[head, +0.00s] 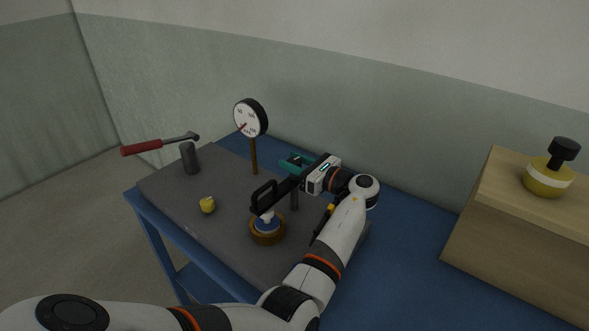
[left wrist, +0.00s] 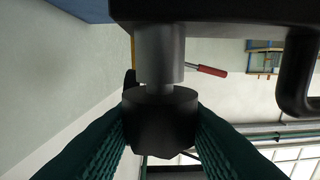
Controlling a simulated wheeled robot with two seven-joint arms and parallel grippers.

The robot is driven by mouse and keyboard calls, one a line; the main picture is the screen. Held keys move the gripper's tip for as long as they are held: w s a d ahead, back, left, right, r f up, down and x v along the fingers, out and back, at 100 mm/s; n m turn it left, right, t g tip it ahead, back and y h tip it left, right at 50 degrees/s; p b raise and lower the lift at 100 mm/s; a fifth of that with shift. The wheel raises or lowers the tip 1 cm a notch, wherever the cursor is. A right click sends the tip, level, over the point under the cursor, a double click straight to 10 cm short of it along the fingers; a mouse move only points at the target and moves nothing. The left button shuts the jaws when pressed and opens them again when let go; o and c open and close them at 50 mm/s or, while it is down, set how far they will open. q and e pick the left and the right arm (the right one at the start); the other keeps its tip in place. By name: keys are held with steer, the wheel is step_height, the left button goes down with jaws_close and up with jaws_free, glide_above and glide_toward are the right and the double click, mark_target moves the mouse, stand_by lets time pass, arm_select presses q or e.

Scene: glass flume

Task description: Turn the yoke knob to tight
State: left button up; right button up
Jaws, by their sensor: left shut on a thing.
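A black yoke bar (head: 285,190) with a looped handle (head: 263,196) reaches over a round brown base with a blue and white piece on it (head: 267,228). My left gripper (head: 297,163) has teal fingers and is at the far side of the bar. In the left wrist view the teal fingers are shut on the black yoke knob (left wrist: 160,115), one on each side. A grey shaft (left wrist: 160,55) joins the knob to the bar. In the head view the knob is hidden behind the bar and gripper. No tight mark can be read. My right gripper is not in view.
A dial gauge (head: 250,118) stands on a post behind. A red-handled lever (head: 143,147) sits over a grey cylinder (head: 190,158) at the left. A small yellow object (head: 208,205) is on the dark mat (head: 165,190). A wooden box (head: 500,215) bears a yellow, black-topped container (head: 546,181).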

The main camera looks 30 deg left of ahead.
arm_select(q)
steer(key=n+g+b, duration=0.3)
steer(key=g+b, duration=0.1)
steer(key=g, duration=0.1)
steer(key=shift+f, duration=0.2)
steer(key=shift+r+n+g+h+b, duration=0.15)
steer(key=shift+n+g+h+b, duration=0.45)
steer(key=shift+g+b, duration=0.4)
steer(key=o, duration=0.9)
steer(key=shift+a, duration=0.1)
steer(key=shift+o, duration=0.2)
